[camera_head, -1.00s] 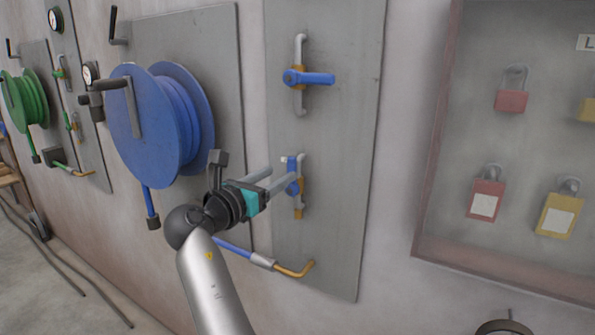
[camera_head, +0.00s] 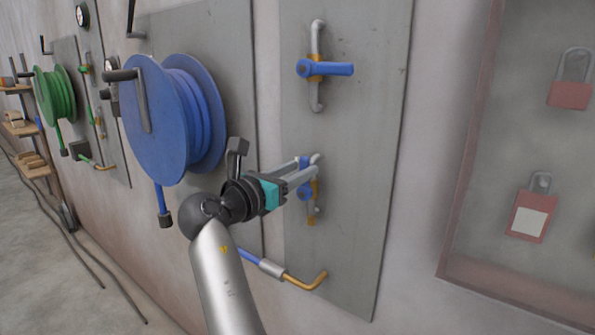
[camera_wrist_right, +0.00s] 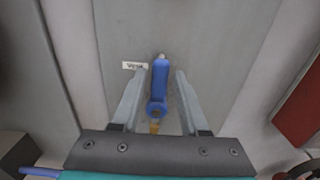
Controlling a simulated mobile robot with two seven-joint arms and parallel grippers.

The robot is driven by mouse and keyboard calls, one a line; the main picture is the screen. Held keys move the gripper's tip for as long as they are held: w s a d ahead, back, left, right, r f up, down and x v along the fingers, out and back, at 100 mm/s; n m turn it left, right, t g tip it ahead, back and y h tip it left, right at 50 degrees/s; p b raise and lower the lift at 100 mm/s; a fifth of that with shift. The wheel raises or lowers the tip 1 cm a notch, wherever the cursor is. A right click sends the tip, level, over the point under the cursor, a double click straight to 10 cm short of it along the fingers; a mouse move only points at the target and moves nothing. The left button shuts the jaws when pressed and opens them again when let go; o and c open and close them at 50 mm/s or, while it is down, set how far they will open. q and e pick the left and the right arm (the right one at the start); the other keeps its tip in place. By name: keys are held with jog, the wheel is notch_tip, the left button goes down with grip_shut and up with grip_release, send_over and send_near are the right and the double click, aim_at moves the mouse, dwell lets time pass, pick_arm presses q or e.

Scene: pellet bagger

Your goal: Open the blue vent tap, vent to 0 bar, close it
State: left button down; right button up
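The blue vent tap (camera_head: 305,193) is the lower of two blue-handled taps on the grey panel. Its handle (camera_wrist_right: 160,82) stands upright, in line with the pipe, beside a small white label (camera_wrist_right: 134,66) in the right wrist view. My right gripper (camera_head: 307,166) is at this tap. In the right wrist view my right gripper (camera_wrist_right: 162,76) is open, with one finger on each side of the handle and a gap visible on both sides. The fingers partly hide the handle in the head view. My left gripper is not in view.
Another blue tap (camera_head: 325,69) sits above with its handle level. A blue hose reel (camera_head: 155,120) is to the left, with a brass-ended hose (camera_head: 300,284) below. A padlock cabinet (camera_head: 470,180) is on the right. Gauges (camera_head: 82,15) show at the far left, unreadable.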

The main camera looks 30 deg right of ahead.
grip_shut()
dwell(1.1)
